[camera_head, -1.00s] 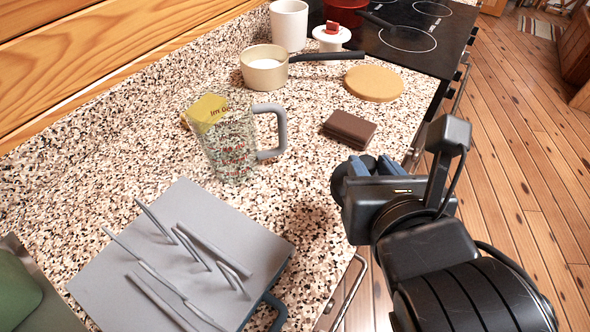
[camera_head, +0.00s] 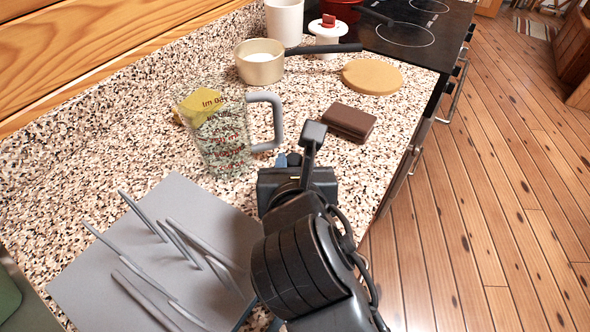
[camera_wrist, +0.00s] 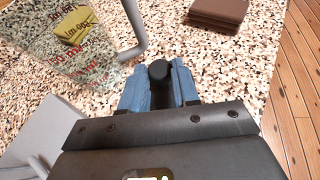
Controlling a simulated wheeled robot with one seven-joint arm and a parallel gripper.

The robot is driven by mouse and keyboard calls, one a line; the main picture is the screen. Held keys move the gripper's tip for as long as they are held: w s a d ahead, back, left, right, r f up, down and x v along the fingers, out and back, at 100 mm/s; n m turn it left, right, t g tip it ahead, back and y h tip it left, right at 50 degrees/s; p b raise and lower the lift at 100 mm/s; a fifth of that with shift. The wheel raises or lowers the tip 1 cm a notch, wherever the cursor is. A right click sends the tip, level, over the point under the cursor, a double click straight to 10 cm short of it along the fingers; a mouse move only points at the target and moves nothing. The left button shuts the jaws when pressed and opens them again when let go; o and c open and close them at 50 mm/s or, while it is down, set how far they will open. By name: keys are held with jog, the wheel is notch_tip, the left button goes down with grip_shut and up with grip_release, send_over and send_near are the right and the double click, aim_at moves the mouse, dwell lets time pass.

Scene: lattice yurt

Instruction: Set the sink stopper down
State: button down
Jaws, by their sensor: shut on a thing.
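The sink stopper (camera_wrist: 159,72) shows in the wrist view as a small black round-topped piece between the two blue fingertips. My gripper (camera_wrist: 160,84) is shut on it, above the speckled counter. Whether the stopper touches the counter cannot be told. In the head view my gripper (camera_head: 288,160) is over the counter's front part, right of the clear measuring jug, and my own wrist hides the stopper there.
The clear jug (camera_head: 222,140) with a grey handle stands close left of my gripper. A brown block (camera_head: 349,121) lies beyond it. A grey dish rack (camera_head: 105,285) is at front left. A cork mat (camera_head: 372,76), a pan (camera_head: 260,66) and a white-red canister (camera_head: 326,38) stand farther back.

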jog(key=shift+f, duration=0.9)
jog(key=shift+f, duration=0.1)
jog(key=c, duration=0.8)
grip_release()
jog(key=v, duration=1.2)
